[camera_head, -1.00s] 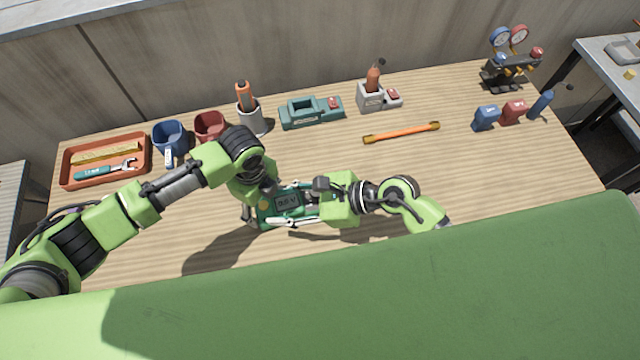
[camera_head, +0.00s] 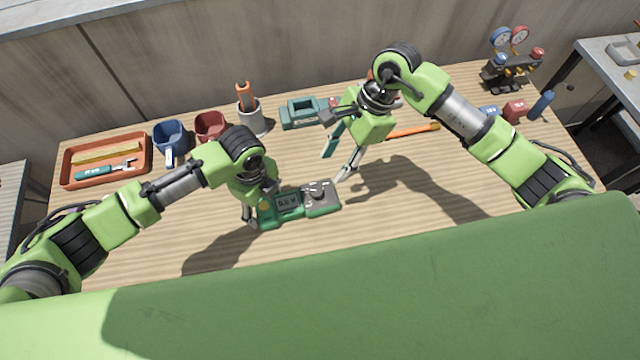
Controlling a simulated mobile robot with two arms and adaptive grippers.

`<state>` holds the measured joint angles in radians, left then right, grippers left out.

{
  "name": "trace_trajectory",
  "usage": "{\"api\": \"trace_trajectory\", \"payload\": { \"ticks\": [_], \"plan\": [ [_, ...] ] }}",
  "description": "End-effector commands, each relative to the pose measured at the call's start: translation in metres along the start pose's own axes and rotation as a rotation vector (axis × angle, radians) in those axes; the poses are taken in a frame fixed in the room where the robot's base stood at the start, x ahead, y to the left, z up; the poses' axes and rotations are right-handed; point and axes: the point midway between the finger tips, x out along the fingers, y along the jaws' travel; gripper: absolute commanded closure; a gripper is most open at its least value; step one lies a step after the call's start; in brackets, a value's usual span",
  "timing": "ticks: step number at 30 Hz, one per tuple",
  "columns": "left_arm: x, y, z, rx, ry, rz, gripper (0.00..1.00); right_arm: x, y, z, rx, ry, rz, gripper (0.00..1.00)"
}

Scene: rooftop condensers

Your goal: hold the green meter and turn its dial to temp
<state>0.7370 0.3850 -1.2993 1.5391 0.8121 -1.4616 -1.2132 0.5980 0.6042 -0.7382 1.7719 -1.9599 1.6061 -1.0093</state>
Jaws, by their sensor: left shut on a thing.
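The green meter (camera_head: 290,204) lies flat on the wooden bench near its front edge. Its lit display shows small characters ending in what looks like V. Its grey dial face with a knob (camera_head: 319,193) is on the right half and uncovered; the dial marks are too small to read. My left gripper (camera_head: 257,207) is shut on the meter's left end. My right gripper (camera_head: 334,167) is raised above and behind the meter's right end, apart from it. Its fingers are spread and nothing is between them.
Along the back stand an orange tray (camera_head: 66,171), blue cup (camera_head: 170,136), red cup (camera_head: 210,125), grey holder (camera_head: 252,121) and teal device (camera_head: 299,116). An orange bar (camera_head: 415,131) lies partly behind my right arm. Gauges (camera_head: 508,68) stand back right. The bench front right is clear.

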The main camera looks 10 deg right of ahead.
Motion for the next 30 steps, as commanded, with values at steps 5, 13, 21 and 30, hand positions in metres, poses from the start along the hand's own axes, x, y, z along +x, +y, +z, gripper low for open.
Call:
{"api": "trace_trajectory", "payload": {
  "ticks": [5,13,21,30],
  "plan": [
    [0.003,0.003,-0.001,-0.002,0.003,0.006,0.73,0.038,0.002,0.001,0.003,-0.005,0.004,0.6],
    [0.003,0.003,-0.001,-0.003,0.002,0.006,0.73,0.085,0.001,0.001,0.002,-0.005,0.001,0.6],
    [0.003,0.003,-0.001,-0.003,0.002,0.006,0.73,0.102,0.0,0.001,0.0,-0.003,-0.001,0.6],
    [0.003,0.003,-0.001,-0.003,0.002,0.006,0.73,0.102,0.0,0.001,0.0,-0.002,-0.001,0.78]
  ]
}}
